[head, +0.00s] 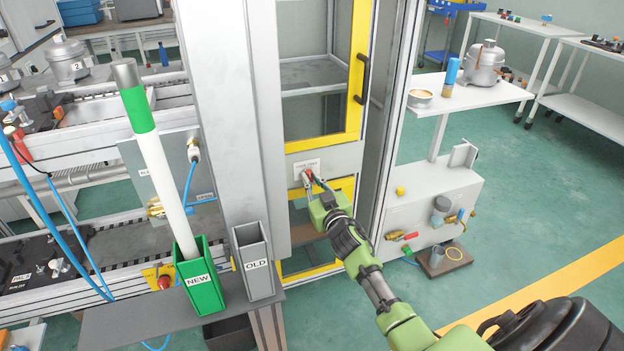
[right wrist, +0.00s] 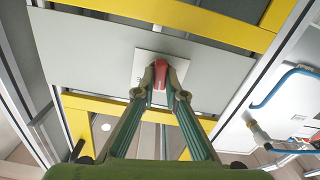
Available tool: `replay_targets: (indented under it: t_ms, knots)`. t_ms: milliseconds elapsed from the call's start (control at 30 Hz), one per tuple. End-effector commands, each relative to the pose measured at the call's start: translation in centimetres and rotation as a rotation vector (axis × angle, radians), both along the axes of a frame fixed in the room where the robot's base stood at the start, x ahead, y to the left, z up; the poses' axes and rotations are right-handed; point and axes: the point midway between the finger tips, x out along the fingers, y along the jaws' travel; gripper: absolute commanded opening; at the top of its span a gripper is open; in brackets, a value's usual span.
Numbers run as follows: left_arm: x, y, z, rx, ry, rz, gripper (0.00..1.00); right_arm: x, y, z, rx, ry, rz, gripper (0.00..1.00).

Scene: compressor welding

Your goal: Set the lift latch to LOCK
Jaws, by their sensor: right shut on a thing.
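The lift latch is a small red handle (head: 308,175) on a pale plate (head: 298,170) on the grey panel of the yellow-framed cabinet. My right gripper (head: 316,184) reaches it from the lower right and is shut on the handle. In the right wrist view the two fingers (right wrist: 160,84) close on both sides of the red handle (right wrist: 160,72), in front of the square plate (right wrist: 143,65). The plate's lettering is too small to read. My left gripper is not in view.
A green NEW holder (head: 202,280) with a white tube and a grey OLD holder (head: 255,265) stand left of the cabinet. A white shelf (head: 455,97) with a compressor (head: 486,67) and a bowl is at right. The green floor at right is mostly clear.

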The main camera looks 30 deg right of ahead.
Motion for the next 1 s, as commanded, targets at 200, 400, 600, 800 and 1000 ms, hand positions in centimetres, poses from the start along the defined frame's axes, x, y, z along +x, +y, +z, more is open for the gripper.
replay_targets:
  t_ms: [200,400,600,800,1000]
  knots:
    - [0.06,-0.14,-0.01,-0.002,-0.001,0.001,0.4,0.06,0.04,0.07,-0.183,0.043,-0.001,0.0]
    - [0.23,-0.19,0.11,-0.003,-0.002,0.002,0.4,0.07,0.09,0.07,-0.317,0.074,-0.001,0.0]
    - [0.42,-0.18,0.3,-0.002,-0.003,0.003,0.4,0.08,0.13,0.07,-0.405,0.095,-0.001,0.0]
    - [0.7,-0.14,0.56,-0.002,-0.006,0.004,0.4,0.08,0.14,0.08,-0.449,0.106,-0.001,0.0]
    - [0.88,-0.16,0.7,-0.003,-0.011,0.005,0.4,0.08,0.14,0.09,-0.46,0.109,-0.001,0.0]
